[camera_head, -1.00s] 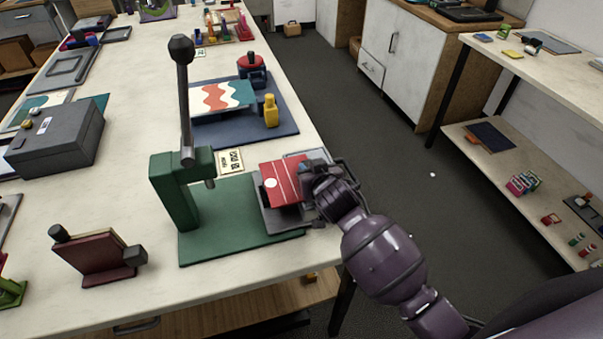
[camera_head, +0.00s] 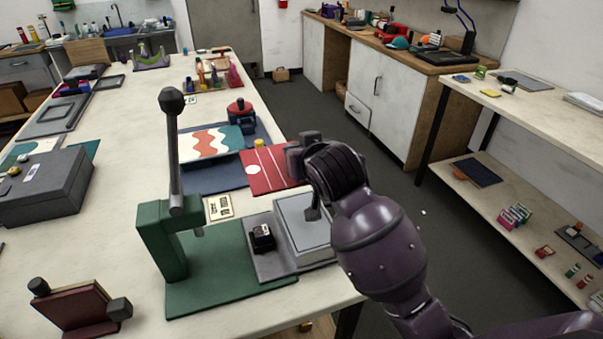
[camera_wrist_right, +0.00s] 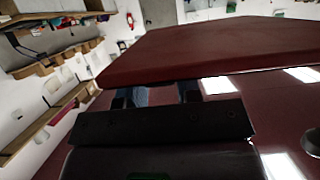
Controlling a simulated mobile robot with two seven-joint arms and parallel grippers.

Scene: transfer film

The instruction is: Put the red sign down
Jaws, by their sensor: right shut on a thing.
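The red sign (camera_head: 268,170) is a flat red plate with a white line and a white dot. My right gripper (camera_head: 306,158) is shut on its right edge and holds it raised above the worktable. In the right wrist view the sign (camera_wrist_right: 200,50) fills the upper part, its edge between the fingers (camera_wrist_right: 160,96). In the head view the sign covers part of the blue mat and most of the yellow object there. My left gripper is not in view.
Below the sign is a grey block on a dark plate (camera_head: 302,222) with a small black stamp (camera_head: 262,238). A green lever press (camera_head: 160,240) stands to the left. A blue mat (camera_head: 215,178) holds a wavy-patterned board (camera_head: 210,142). A grey box (camera_head: 45,185) lies far left.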

